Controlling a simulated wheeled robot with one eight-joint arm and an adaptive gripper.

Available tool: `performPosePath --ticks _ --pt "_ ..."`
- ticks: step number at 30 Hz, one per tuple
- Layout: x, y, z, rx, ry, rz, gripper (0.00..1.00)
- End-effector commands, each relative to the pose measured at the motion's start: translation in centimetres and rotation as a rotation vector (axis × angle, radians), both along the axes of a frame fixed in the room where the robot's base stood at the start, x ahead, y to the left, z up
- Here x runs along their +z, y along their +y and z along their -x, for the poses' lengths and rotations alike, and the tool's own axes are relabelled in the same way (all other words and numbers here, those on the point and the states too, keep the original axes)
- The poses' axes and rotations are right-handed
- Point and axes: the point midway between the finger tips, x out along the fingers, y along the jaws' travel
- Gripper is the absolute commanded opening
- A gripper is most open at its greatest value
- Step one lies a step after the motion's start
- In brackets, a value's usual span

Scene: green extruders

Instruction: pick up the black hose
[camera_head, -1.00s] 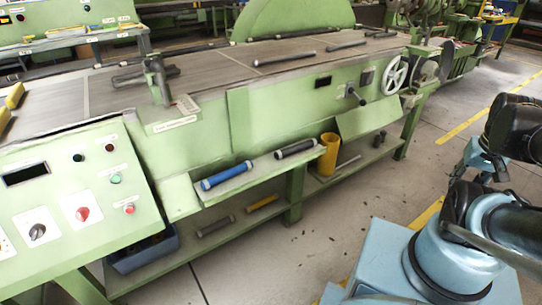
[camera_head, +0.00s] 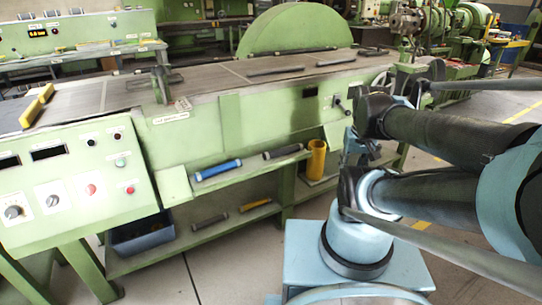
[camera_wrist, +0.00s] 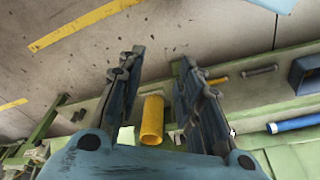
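The black hose (camera_head: 282,152) is a short dark cylinder with grey ends, lying on the green upper shelf at the front of the machine. It lies between a blue hose (camera_head: 217,170) on its left and an upright yellow container (camera_head: 316,160) on its right. In the wrist view, my gripper (camera_wrist: 162,56) has its two fingers wide apart, with nothing held between them. The yellow container (camera_wrist: 152,120) shows between the fingers, and the blue hose (camera_wrist: 300,124) at the right edge. The black hose is mostly or wholly hidden there by the right finger.
A dark grey hose (camera_head: 210,222) and a yellow one (camera_head: 256,205) lie on the lower shelf (camera_head: 180,246). Dark rods (camera_head: 276,71) lie on the machine's top. A blue bin (camera_head: 142,234) stands low at left. Floor in front is open.

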Motion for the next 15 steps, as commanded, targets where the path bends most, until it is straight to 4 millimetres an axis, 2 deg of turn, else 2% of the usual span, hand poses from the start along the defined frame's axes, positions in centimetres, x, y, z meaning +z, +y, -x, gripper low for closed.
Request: performPosePath --ticks 9,11,12,15 --pt "0.0 0.0 0.0 0.000 0.000 0.000 0.33" --pt "0.0 0.0 0.0 0.001 0.000 0.000 0.47" --pt "0.5 0.0 0.7 0.006 -0.009 0.001 0.53" --pt "1.1 0.2 0.3 0.043 -0.007 0.004 0.53"
